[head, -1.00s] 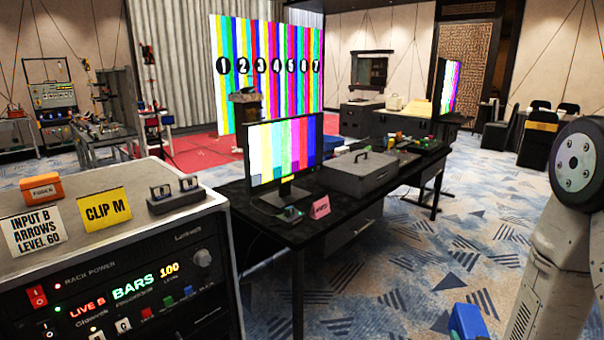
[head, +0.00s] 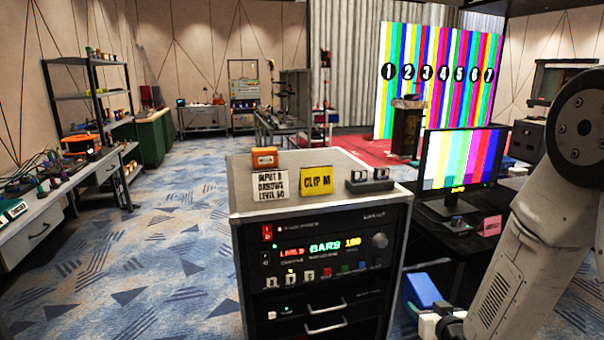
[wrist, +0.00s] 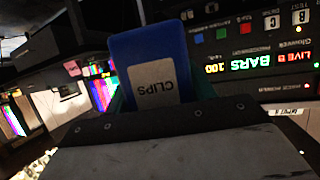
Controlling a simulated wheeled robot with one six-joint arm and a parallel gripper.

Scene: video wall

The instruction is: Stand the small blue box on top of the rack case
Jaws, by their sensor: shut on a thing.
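The small blue box (head: 421,290) is held at the lower right of the head view, beside the right side of the rack case (head: 322,220) and below its top. In the wrist view the blue box (wrist: 150,55) carries a white label reading CLIPS. My gripper (head: 440,318) is shut on the box; its fingertips are mostly hidden in both views. The rack case's front panel (wrist: 250,50) also shows at the right of the wrist view, tilted.
A black desk with a monitor (head: 459,170) stands right of the case, behind my arm. A workbench (head: 60,205) is at the left. Carpet floor (head: 165,270) is free left of the case.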

